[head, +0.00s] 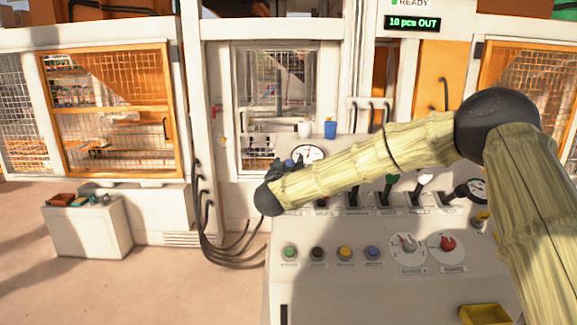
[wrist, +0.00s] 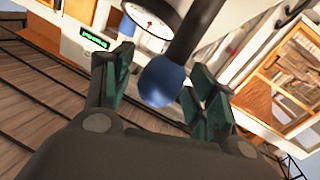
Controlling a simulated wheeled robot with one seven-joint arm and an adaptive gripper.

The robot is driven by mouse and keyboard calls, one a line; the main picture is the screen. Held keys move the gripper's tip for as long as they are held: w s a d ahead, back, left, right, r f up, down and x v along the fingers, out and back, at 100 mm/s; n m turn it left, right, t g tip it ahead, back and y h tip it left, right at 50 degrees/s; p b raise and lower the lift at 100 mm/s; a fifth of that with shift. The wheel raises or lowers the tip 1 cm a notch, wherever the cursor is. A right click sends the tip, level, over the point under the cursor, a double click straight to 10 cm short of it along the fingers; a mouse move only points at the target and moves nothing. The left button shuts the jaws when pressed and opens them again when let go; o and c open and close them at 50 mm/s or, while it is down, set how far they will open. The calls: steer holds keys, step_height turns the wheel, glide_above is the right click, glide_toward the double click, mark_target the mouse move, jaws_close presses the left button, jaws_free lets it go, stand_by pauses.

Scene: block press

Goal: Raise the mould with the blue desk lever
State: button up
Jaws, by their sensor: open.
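The blue lever's round knob (wrist: 163,82) hangs on a dark shaft between the fingers of my gripper (wrist: 160,88) in the wrist view. The fingers are open, one on each side of the knob, with a visible gap. In the head view my gripper (head: 284,168) is at the left end of the lever row on the desk, and a small bit of the blue knob (head: 289,163) shows there. My arm hides much of the lever row and the blue lever's base. I cannot make out the mould behind the mesh window (head: 275,85).
The grey desk (head: 330,285) carries coloured buttons (head: 345,253), two dials (head: 447,246), other levers (head: 388,185) and a round gauge (head: 310,152). Black cables (head: 205,235) hang at the left.

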jaws_close()
steer(key=shift+s+f+t+b, duration=0.3)
steer(key=shift+s+b, duration=0.05)
steer(key=shift+b, duration=0.65)
steer(key=shift+s+f+m+t+h+b, duration=0.2)
steer(key=shift+s+t+b, duration=0.5)
steer(key=shift+b, duration=0.9)
steer(key=shift+s+f+m+t+h+b, duration=0.15)
steer(key=shift+s+t+b, duration=0.55)
steer(key=shift+b, duration=0.95)
steer(key=shift+s+f+m+t+h+b, duration=0.1)
steer(key=shift+s+m+t+h+b, duration=0.25)
steer(key=shift+s+b, duration=0.9)
steer(key=shift+w+b, duration=0.35)
jaws_free()
steer(key=shift+r, duration=0.1)
